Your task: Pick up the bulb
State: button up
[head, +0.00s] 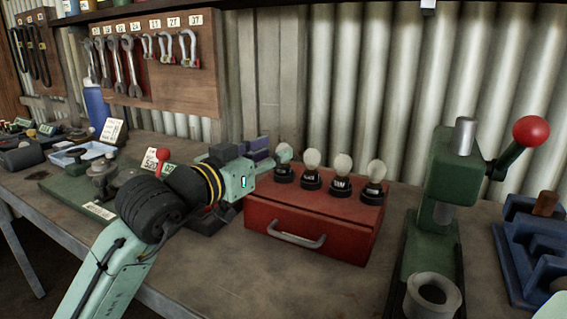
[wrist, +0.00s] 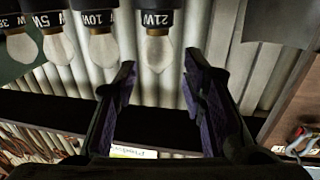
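Several clear bulbs stand in black holders in a row on a red metal box (head: 305,228). The leftmost bulb (head: 284,152) is partly covered by my gripper (head: 268,149). The other bulbs stand to its right, the nearest one (head: 312,159) close by. The wrist view is upside down; in it the bulb marked 21W (wrist: 157,52) lines up with the gap between the fingers of my gripper (wrist: 160,64). The purple-padded fingers are apart and hold nothing. I cannot tell whether the glass is between the fingertips or just beyond them.
A green press (head: 450,185) with a red knob stands to the right, with a blue block (head: 535,240) beyond it. A corrugated wall rises behind the box. Tools and a white tray (head: 85,152) lie to the left. The bench front is clear.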

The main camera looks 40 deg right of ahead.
aim_at(278, 150)
jog(key=p+x, duration=0.1)
jog(key=x, duration=0.3)
jog(key=shift+s+d+f, duration=0.1)
jog(key=shift+f, duration=0.05)
jog(key=shift+c, duration=0.4)
grip_shut()
